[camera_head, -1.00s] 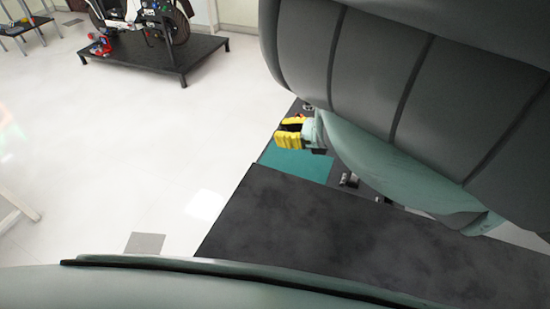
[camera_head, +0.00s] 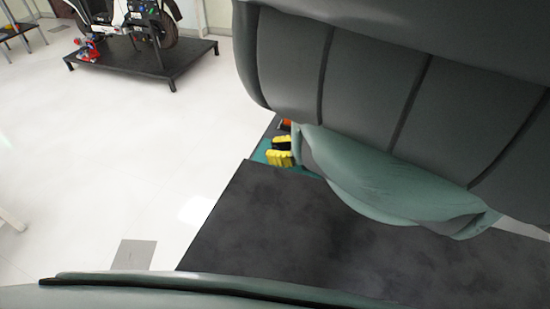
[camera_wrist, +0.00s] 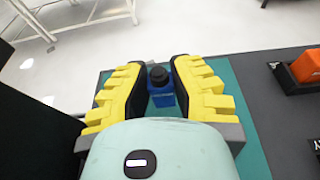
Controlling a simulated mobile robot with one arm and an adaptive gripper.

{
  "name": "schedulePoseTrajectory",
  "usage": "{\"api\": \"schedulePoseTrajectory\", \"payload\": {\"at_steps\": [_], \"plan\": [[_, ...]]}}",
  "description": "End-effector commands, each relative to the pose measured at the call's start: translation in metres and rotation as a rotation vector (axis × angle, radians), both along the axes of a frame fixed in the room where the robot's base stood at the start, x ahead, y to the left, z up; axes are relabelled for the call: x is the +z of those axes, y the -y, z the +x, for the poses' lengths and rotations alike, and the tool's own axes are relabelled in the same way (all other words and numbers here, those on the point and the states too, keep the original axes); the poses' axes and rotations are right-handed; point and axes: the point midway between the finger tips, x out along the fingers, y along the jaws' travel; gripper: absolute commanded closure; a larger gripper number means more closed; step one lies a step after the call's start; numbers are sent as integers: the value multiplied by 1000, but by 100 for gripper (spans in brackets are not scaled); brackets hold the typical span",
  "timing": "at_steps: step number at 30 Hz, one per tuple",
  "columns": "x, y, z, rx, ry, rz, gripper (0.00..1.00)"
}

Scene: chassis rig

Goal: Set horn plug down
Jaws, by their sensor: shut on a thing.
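The horn plug (camera_wrist: 161,92) is a small blue block with a black round top. In the wrist view it stands between the yellow fingers of my gripper (camera_wrist: 158,68), which is shut on it. The plug is over the teal mat (camera_wrist: 226,72); I cannot tell whether it touches it. In the head view my gripper (camera_head: 281,150) shows only as yellow finger parts over the mat (camera_head: 262,154). The plug is hidden there, and my arm covers much of the table.
An orange block (camera_wrist: 308,66) sits in a dark tray right of the mat. The dark tabletop (camera_head: 260,215) is bare in front. A black platform (camera_head: 140,60) with a wheeled rig stands on the floor at the back left.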

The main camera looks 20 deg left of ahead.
Motion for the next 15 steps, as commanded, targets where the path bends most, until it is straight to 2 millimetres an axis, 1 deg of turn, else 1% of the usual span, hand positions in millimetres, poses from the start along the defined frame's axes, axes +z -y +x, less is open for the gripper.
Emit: {"api": "schedulePoseTrajectory", "payload": {"at_steps": [1, 3, 11, 15], "plan": [[-16, -1, -2, 1, -2, 1, 100], [-21, -1, -2, 2, -5, 1, 100], [-19, -1, -1, 1, -3, 0, 100], [-23, -1, -1, 1, 0, 0, 100]]}}
